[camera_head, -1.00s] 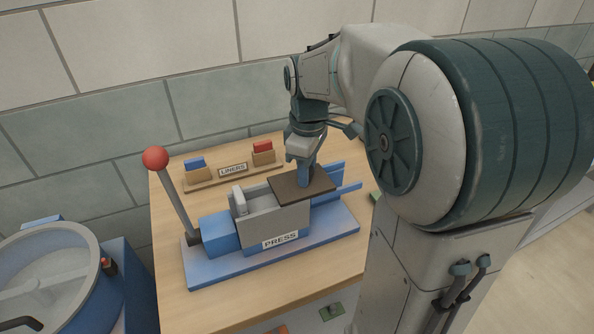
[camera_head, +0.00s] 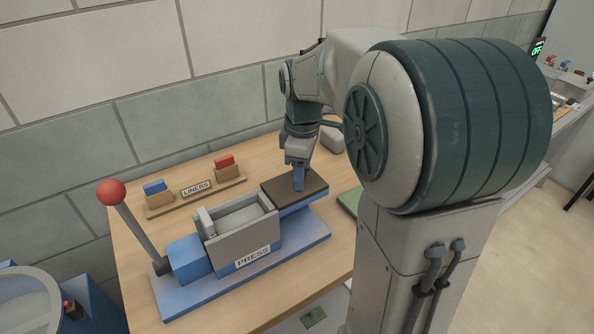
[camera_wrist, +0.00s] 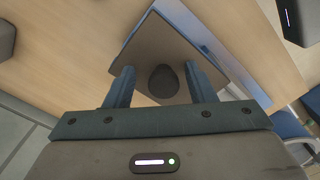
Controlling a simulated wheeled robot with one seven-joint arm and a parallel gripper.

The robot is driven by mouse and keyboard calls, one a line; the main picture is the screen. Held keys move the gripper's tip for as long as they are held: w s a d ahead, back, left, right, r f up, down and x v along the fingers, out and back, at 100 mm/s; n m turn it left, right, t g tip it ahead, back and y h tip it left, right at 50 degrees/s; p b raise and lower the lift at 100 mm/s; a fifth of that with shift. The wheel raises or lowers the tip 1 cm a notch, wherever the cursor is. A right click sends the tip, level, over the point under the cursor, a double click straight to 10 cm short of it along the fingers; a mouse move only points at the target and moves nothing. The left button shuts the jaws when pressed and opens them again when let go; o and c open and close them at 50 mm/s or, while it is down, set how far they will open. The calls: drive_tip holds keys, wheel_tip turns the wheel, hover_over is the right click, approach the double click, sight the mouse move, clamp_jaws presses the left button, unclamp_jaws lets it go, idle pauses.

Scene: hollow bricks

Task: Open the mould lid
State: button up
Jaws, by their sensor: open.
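The mould (camera_head: 247,233) is a grey open-topped box on the blue press (camera_head: 215,287). Its inside shows, with a light grey floor. The mould lid (camera_head: 318,189), a flat brown plate, lies to the right of the box on the blue support at the press's right end, clear of the opening. In the wrist view, the lid (camera_wrist: 157,45) has a dark round knob (camera_wrist: 163,82) on it. My gripper (camera_head: 299,184) is over the lid; in the wrist view its open fingers (camera_wrist: 162,84) stand on both sides of the knob, with gaps showing.
A red-knobbed lever (camera_head: 111,193) rises at the press's left end. Behind the press stands the LINERS rack (camera_head: 197,188) with blue and red pieces. A green pad (camera_head: 349,201) lies at the right. Bare wooden table (camera_head: 130,235) shows around the press.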

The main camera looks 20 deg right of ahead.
drive_tip(key=shift+a, duration=0.1)
wheel_tip(320, 180, up, 14)
idle(0.5)
drive_tip(key=shift+f, duration=0.1)
drive_tip(key=s+a+f+m+t, duration=0.1)
drive_tip(key=s+a+f+m, duration=0.1)
drive_tip(key=s+f+m, duration=0.4)
drive_tip(key=s+a+f+m+t, duration=0.1)
drive_tip(key=s+f+m+t, duration=0.1)
drive_tip(key=s+f+m, duration=0.3)
drive_tip(key=s+f, duration=0.3)
drive_tip(key=s, duration=0.1)
drive_tip(key=shift+s+a+f+m, duration=0.35)
drive_tip(key=shift+f+m, duration=0.05)
idle(0.6)
drive_tip(key=c, duration=0.3)
drive_tip(key=shift+s, duration=0.1)
